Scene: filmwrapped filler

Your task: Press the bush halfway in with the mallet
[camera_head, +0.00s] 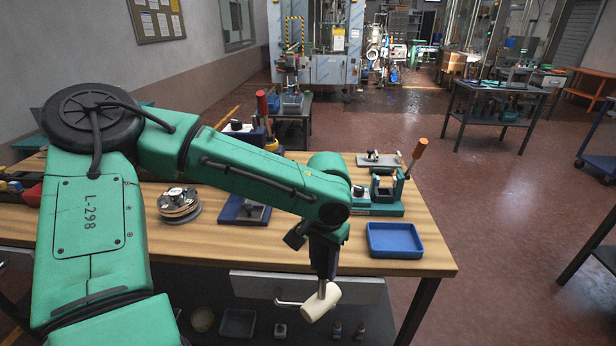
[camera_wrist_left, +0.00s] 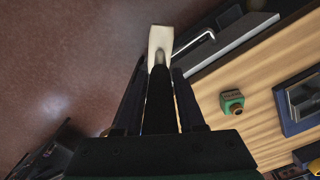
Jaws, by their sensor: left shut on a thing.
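My left gripper (camera_head: 325,270) is shut on the mallet (camera_head: 322,301), by its handle. The mallet's pale head hangs in front of the table's front edge, near the drawer. In the left wrist view the mallet (camera_wrist_left: 160,43) has its dark handle between my fingers and its pale head beyond the fingertips. A small green block (camera_wrist_left: 231,101) on the tabletop has a brownish round piece in its face, which may be the bush; I cannot tell how deep it sits. My arm seems to hide this block in the head view. My right gripper is not in view.
The wooden table (camera_head: 428,257) holds a blue tray (camera_head: 395,240), a green lever press (camera_head: 380,203), a round metal fixture (camera_head: 179,204) and a blue-based fixture (camera_head: 240,211). A drawer handle (camera_wrist_left: 196,42) juts out close to the mallet head. Open floor lies right of the table.

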